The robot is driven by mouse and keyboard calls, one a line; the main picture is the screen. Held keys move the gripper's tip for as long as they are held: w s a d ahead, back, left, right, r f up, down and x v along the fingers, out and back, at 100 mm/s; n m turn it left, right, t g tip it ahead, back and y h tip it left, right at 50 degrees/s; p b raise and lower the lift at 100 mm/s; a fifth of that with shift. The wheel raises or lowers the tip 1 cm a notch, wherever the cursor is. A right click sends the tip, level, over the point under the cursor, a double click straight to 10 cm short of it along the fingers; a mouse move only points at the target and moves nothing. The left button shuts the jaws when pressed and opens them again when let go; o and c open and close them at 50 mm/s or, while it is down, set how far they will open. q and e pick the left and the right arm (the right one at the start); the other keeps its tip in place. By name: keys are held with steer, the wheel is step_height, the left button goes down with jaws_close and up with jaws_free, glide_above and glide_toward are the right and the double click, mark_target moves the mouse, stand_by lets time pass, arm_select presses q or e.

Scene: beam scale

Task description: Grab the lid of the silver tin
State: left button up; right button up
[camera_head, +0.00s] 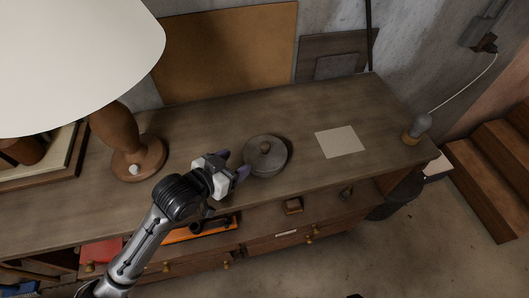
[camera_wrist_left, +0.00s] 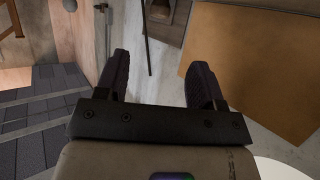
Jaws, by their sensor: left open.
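A round silver-grey tin (camera_head: 261,165) stands on the wooden sideboard. Its lid (camera_head: 252,151) is on top and has a round brown knob (camera_head: 265,147). My left gripper (camera_head: 235,164) is just left of the tin, close to its side. Whether a fingertip touches the tin cannot be told. In the left wrist view the fingers (camera_wrist_left: 161,75) are spread apart with nothing between them, and the tin does not show there. My right gripper does not show.
A lamp with a wooden base (camera_head: 138,158) and a large white shade (camera_head: 70,60) stands left of the tin. The sideboard top (camera_head: 310,105) behind the tin is clear.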

mark_target(263, 147)
arm_select(q)
steer(key=x, duration=0.7)
steer(key=shift+w+d+p, duration=0.1)
steer(key=shift+d+p, duration=0.05)
steer(key=shift+p, duration=0.25)
steer(key=p+x, duration=0.1)
steer(key=x, duration=0.3)
steer(key=shift+w, duration=0.1)
steer(key=shift+w+d+f, duration=0.25)
steer(key=shift+w+d, duration=0.05)
steer(key=shift+w, duration=0.05)
steer(key=c, duration=0.9)
jaws_close()
